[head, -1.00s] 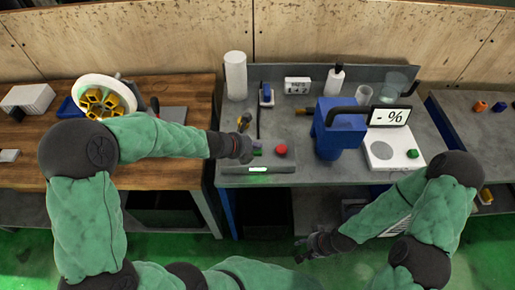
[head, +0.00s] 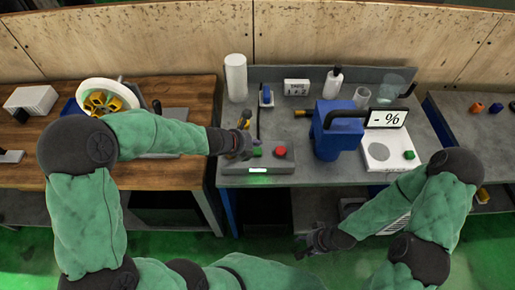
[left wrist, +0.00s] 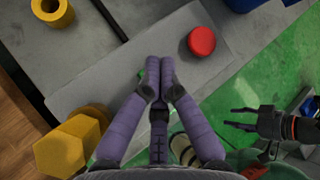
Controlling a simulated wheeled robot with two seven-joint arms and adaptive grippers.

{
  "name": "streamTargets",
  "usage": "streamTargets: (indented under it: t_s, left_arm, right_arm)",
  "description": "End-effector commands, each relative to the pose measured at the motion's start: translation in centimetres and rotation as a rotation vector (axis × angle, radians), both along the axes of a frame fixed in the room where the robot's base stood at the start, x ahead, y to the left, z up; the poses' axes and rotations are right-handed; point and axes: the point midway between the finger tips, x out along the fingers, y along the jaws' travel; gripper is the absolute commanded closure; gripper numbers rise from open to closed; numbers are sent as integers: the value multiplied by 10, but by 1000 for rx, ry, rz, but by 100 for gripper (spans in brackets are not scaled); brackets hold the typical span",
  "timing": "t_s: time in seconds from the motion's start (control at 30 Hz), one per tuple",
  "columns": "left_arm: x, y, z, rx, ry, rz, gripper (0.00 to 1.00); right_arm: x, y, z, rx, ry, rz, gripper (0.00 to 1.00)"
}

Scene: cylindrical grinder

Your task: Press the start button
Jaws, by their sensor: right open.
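My left gripper (head: 246,150) is just left of the green button. In the left wrist view its purple fingers (left wrist: 159,68) are together at the tips, with nothing seen between them. They hide most of the green button; whether they touch it, I cannot tell. My right gripper (head: 303,246) is open and empty in front of the bench.
A yellow hexagonal piece (left wrist: 70,145) and a yellow ring (left wrist: 50,10) are near my left gripper. A blue machine (head: 335,130), a white scale (head: 385,152) and a white cylinder (head: 236,78) stand on the bench. The floor before it is green.

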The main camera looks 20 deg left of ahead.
Motion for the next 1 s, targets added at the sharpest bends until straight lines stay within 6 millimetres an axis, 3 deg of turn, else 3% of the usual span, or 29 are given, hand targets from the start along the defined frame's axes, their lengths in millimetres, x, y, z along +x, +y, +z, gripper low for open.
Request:
streamTargets:
  t_s: [0.4,1.0]
  left_arm:
    - [0,0,39,1,0,-1,100]
    - [0,0,38,0,0,0,100]
  right_arm:
    - [0,0,37,0,0,0,51]
    - [0,0,36,0,0,0,51]
